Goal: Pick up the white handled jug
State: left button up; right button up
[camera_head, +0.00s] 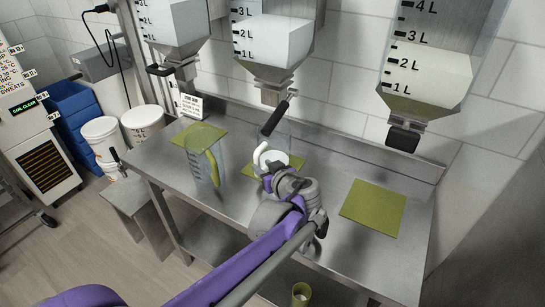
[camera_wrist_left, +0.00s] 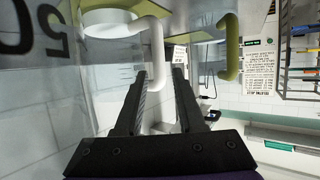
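The white handled jug (camera_head: 284,144) is a clear jug standing on a green mat at the middle of the steel table, partly hidden by my left arm. Its white handle (camera_head: 259,153) faces left. In the left wrist view, the white handle (camera_wrist_left: 157,45) curves down between the two dark fingers of my left gripper (camera_wrist_left: 159,72). The fingers are apart, with visible space beside the handle, and do not look closed on it. In the head view my left gripper (camera_head: 279,172) is at the jug's near side, its fingertips hidden. My right gripper is not in view.
A clear jug with a green handle (camera_head: 212,168) stands to the left on the table, near another green mat (camera_head: 196,133). An empty green mat (camera_head: 373,208) lies at right. Depositor hoppers (camera_head: 275,40) with black-handled valves hang above. White buckets (camera_head: 142,120) stand at left.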

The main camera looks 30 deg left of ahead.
aim_at(257, 162)
pick_arm(q)
jog(key=x, duration=0.4)
jog(key=shift+a, duration=0.2)
jog(key=x, duration=0.4)
jog(key=shift+w+a+f, duration=0.1)
jog(key=shift+w+f, duration=0.15)
jog(key=shift+w, duration=0.1)
grip_shut()
jog(key=shift+r, duration=0.1)
dwell(0.7)
